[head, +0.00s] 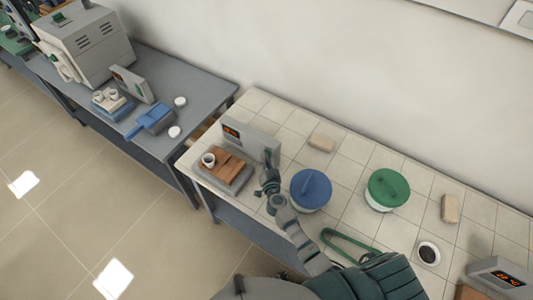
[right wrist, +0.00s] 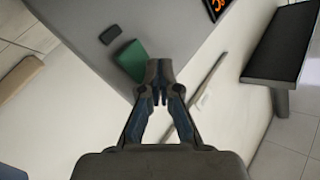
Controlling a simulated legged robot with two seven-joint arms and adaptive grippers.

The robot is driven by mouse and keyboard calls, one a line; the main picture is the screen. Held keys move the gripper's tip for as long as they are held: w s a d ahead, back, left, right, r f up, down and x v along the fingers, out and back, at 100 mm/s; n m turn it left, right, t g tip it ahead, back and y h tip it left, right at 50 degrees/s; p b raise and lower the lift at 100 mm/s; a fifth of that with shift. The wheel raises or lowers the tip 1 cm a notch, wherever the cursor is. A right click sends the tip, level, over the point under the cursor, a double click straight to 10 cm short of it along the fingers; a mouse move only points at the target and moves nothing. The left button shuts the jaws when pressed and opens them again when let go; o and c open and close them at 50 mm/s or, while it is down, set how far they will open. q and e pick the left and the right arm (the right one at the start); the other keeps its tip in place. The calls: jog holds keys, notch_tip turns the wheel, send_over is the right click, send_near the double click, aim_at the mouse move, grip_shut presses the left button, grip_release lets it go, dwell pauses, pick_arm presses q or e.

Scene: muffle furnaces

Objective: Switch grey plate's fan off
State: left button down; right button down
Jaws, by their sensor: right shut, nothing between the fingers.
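A grey plate unit with an upright grey panel (head: 250,139) and a small orange display stands on the left end of the tiled bench. The right wrist view shows a grey panel face (right wrist: 165,25) close up, with a green switch (right wrist: 131,61), a small dark knob (right wrist: 112,35) and part of an orange display. My right gripper (head: 268,165) is at the right end of the panel, and in the right wrist view (right wrist: 159,82) its shut, empty fingertips are beside the green switch. I cannot tell whether they touch it. My left gripper is not in view.
A wooden board (head: 231,165) with a white cup (head: 208,160) is on the unit's base. A blue-lidded pot (head: 311,189) and a green-lidded pot (head: 388,189) stand to the right. A grey table (head: 200,88) with a furnace (head: 85,42) is at the left.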

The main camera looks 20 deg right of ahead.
jog(key=shift+s+a, duration=0.5)
jog(key=shift+a, duration=0.1)
jog(key=shift+a+f, duration=0.1)
jog(key=s+a, duration=0.3)
jog(key=shift+a+f+p, duration=0.25)
jog(key=shift+a+p, duration=0.1)
dwell(0.5)
